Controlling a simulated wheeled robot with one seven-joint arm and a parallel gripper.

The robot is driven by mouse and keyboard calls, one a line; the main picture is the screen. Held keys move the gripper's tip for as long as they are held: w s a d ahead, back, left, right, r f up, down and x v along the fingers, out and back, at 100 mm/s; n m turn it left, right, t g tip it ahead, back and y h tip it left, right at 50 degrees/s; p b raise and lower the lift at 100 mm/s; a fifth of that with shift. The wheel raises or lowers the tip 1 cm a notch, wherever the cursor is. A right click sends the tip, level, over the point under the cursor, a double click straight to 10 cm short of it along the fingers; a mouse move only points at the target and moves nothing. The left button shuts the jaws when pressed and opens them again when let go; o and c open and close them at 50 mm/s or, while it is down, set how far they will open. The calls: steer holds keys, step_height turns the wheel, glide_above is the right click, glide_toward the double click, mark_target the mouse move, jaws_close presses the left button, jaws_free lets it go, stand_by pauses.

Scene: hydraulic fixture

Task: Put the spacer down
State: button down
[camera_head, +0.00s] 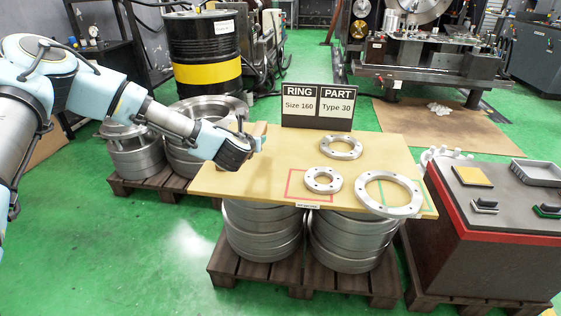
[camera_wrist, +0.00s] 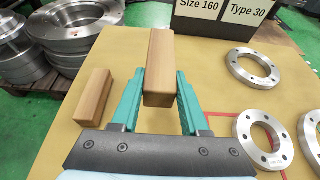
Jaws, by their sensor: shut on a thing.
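My gripper (camera_wrist: 160,88) is shut on a wooden spacer block (camera_wrist: 158,55), held between its teal fingers over the left part of the tan tabletop (camera_wrist: 110,145). How far the held block is above the top, or whether it touches it, I cannot tell. A second, similar wooden block (camera_wrist: 95,93) lies on the tabletop left of the fingers. In the head view my gripper (camera_head: 256,141) is at the left rear of the tabletop, and the arm partly hides the blocks there.
Metal flange rings lie to the right: one at the back (camera_head: 341,146), a small one (camera_head: 323,181) in a red outline, and a large one (camera_head: 389,195) at a green outline. A sign (camera_head: 318,105) stands at the back edge. The front left tabletop is clear.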

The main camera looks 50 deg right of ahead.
glide_above(256, 172)
step_height(256, 172, down, 6)
steer(key=shift+r, duration=0.2)
steer(key=shift+f, duration=2.2)
steer(key=shift+f, duration=0.15)
steer(key=shift+c, duration=2.1)
jaws_free()
steer(key=shift+r, duration=0.25)
steer(key=v, duration=1.1)
steer(key=shift+s+a+r, duration=0.15)
steer(key=shift+s+a, duration=0.05)
steer(key=shift+a, duration=0.1)
